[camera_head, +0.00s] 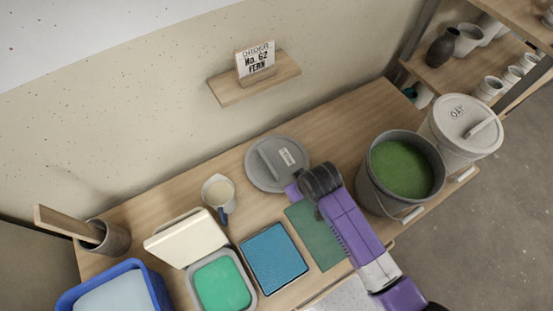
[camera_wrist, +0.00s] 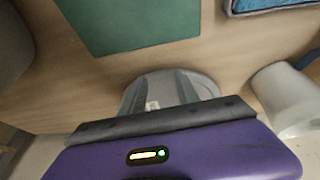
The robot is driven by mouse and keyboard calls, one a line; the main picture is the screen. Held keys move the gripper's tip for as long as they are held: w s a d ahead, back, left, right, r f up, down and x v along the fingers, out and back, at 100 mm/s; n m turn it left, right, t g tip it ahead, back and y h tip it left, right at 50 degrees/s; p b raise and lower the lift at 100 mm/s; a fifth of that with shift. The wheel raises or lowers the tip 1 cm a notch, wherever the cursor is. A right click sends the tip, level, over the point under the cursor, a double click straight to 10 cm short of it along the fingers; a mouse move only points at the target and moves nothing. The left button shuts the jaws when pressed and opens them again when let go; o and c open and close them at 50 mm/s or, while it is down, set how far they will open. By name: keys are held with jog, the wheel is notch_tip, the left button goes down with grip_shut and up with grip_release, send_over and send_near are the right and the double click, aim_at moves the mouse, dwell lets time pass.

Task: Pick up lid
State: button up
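A round grey lid (camera_head: 283,160) with a raised bar handle and a small pale label lies flat on the wooden bench, against the back wall. My gripper (camera_head: 292,190) is at the lid's near right edge in the head view; its purple body shows, but its fingertips do not show clearly. In the wrist view the lid (camera_wrist: 207,86) is partly hidden behind my purple gripper body and its dark front edge. The lid's raised handle lies ahead of the gripper. I cannot tell whether the fingers are open or touch it. A grey bucket (camera_head: 367,190) of green glaze stands open to the right.
A white bucket with a closed lid marked OAT (camera_head: 467,124) stands at the far right. A mug (camera_head: 218,191) is left of the grey lid. Blue (camera_head: 274,258) and dark green (camera_head: 312,236) squares lie in front. A small wall shelf (camera_head: 285,76) holds an order card reading FERN.

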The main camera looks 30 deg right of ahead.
aim_at(276, 174)
jog(key=w+a+r+g, duration=0.1)
jog(key=w+r, duration=0.1)
jog(key=w+a+r+g+p, duration=0.1)
jog(key=w+r, duration=0.1)
jog(key=w+r+g, duration=0.2)
jog(key=r, duration=0.1)
jog(key=shift+w+a+y+p, duration=0.3)
jog(key=shift+a+y+p, duration=0.1)
jog(key=shift+w+a+f, duration=0.15)
jog(key=shift+f, duration=1.7)
jog(key=shift+w+a+f, duration=0.15)
jog(key=shift+f, duration=1.7)
grip_shut()
